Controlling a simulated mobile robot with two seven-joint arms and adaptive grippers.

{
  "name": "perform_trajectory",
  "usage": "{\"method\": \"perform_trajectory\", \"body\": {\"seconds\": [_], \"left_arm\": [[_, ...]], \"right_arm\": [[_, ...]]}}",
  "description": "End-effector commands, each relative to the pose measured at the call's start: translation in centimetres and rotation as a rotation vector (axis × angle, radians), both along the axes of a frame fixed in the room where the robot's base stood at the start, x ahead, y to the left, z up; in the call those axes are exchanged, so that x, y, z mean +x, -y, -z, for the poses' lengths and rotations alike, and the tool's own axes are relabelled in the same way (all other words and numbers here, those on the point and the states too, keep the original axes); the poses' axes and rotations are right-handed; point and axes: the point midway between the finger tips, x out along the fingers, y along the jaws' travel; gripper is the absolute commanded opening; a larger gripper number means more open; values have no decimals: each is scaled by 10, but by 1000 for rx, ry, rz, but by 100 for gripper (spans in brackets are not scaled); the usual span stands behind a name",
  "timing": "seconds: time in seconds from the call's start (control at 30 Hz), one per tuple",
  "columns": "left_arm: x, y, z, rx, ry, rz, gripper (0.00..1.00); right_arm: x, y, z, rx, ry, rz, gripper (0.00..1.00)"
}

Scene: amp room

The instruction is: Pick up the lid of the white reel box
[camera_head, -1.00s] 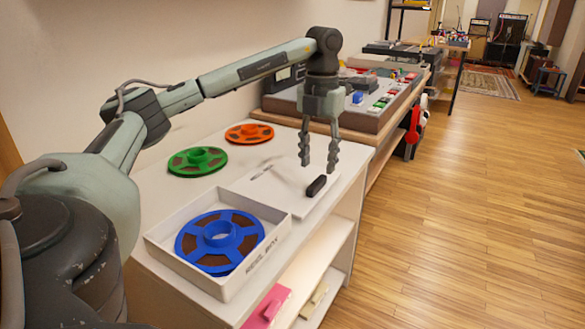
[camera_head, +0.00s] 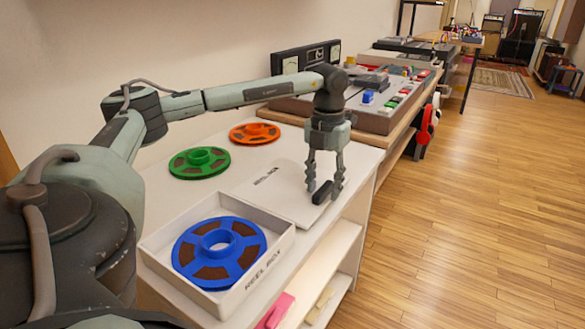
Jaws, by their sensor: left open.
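The lid (camera_head: 277,192) is a flat white panel with dark lettering and a black bar handle (camera_head: 322,192) near its right side. It lies on the white shelf unit's top, just behind the white reel box (camera_head: 268,271). The box is uncovered and holds a blue reel (camera_head: 219,251). My left gripper (camera_head: 324,194) points down at the handle, open, with its fingers on either side of it. I cannot tell whether the fingers touch the handle. My right gripper is not in view.
A green reel (camera_head: 199,162) and an orange reel (camera_head: 255,134) lie flat on the unit's top (camera_head: 160,195) near the wall. A mixing console (camera_head: 375,115) stands behind on a wooden table. Pink and yellowish items sit on the lower shelf. The wooden floor at right is clear.

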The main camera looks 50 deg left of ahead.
Motion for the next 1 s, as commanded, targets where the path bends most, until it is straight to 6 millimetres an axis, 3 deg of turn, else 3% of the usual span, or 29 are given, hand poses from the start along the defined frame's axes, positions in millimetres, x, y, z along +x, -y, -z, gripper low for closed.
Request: {"method": "perform_trajectory", "body": {"seconds": [0.23,0.57,1.0], "left_arm": [[0,0,2,0,1,0,40],[0,0,1,0,1,0,0],[1,0,-1,0,2,0,0]], "right_arm": [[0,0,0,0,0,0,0],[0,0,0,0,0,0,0],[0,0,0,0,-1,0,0]]}}
